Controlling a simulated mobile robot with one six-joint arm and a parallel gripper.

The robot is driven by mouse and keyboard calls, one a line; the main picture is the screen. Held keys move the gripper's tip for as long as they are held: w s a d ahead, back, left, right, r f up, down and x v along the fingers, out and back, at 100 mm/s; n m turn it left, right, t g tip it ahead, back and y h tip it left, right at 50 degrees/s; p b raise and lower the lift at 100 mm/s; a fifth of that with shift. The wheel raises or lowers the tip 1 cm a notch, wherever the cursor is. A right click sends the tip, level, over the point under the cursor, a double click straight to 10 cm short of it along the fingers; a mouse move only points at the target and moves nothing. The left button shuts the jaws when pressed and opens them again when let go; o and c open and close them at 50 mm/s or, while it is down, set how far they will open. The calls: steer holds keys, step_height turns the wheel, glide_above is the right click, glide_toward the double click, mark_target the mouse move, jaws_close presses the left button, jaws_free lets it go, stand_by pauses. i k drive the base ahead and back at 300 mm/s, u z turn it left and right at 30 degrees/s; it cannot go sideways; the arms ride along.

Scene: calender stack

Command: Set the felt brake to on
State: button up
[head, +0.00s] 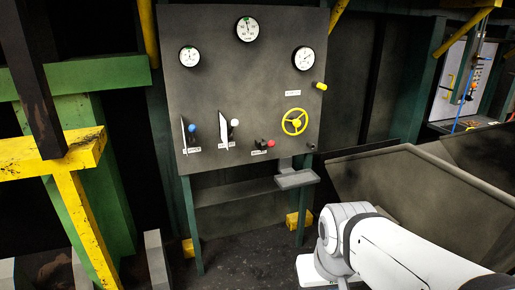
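A grey control panel (215,75) stands upright ahead and carries several controls. Low on it are a lever with a blue knob (192,128), a lever with a white knob (234,123) and a control with a red knob (271,143). A yellow handwheel (294,121) is at the right, with a yellow knob (320,86) above it at the panel edge. Small white labels sit near the controls, but I cannot read them, so I cannot tell which is the felt brake. My white arm reaches in from the lower right; my gripper's fingers do not show.
Three round gauges (248,29) are at the panel's top. A small grey tray (296,179) juts out below its right side. A yellow rail (55,163) and green posts stand at the left. A large grey sloped surface (385,170) lies at the right.

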mark_target(271, 143)
steer(key=i, duration=1.5)
steer(key=u, duration=0.05)
